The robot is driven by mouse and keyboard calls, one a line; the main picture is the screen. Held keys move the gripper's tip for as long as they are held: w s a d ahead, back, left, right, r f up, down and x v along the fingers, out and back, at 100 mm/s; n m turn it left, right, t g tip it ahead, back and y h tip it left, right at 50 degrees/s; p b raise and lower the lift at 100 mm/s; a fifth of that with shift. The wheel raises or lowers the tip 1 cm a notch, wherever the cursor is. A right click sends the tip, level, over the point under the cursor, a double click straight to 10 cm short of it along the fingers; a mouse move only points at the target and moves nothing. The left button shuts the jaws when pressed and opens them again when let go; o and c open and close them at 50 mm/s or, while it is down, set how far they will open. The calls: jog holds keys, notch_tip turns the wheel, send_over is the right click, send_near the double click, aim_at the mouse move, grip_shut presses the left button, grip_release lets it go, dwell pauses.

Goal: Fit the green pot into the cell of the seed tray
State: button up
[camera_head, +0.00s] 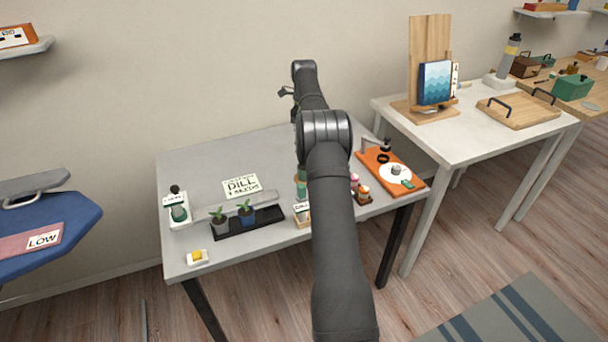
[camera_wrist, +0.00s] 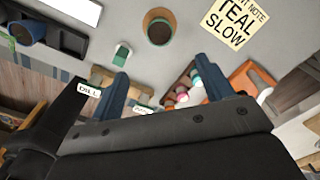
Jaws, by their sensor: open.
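The green pot (camera_wrist: 158,28), with brown soil inside, stands on the table at the top middle of the wrist view. In the head view my arm hides most of that area. The dark seed tray (camera_head: 268,217) lies near the table's front edge, with a grey pot and a blue pot at its left end. The tray also shows at the upper left of the wrist view (camera_wrist: 72,42). My gripper (camera_wrist: 160,70) is open. Its two fingers point toward the table, with the pot beyond their tips and nothing between them. In the head view the gripper is hidden behind my arm.
A small green-and-white item (camera_wrist: 122,55) stands near the left finger. A yellow note (camera_wrist: 235,20) lies right of the pot. An orange board (camera_head: 412,185) and small bottles (camera_head: 362,193) are at the table's right.

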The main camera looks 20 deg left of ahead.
notch_tip(320, 180, down, 16)
jog(key=shift+f, duration=0.25)
jog(key=c, duration=1)
jog(key=shift+c, duration=0.9)
jog(key=shift+r, duration=0.15)
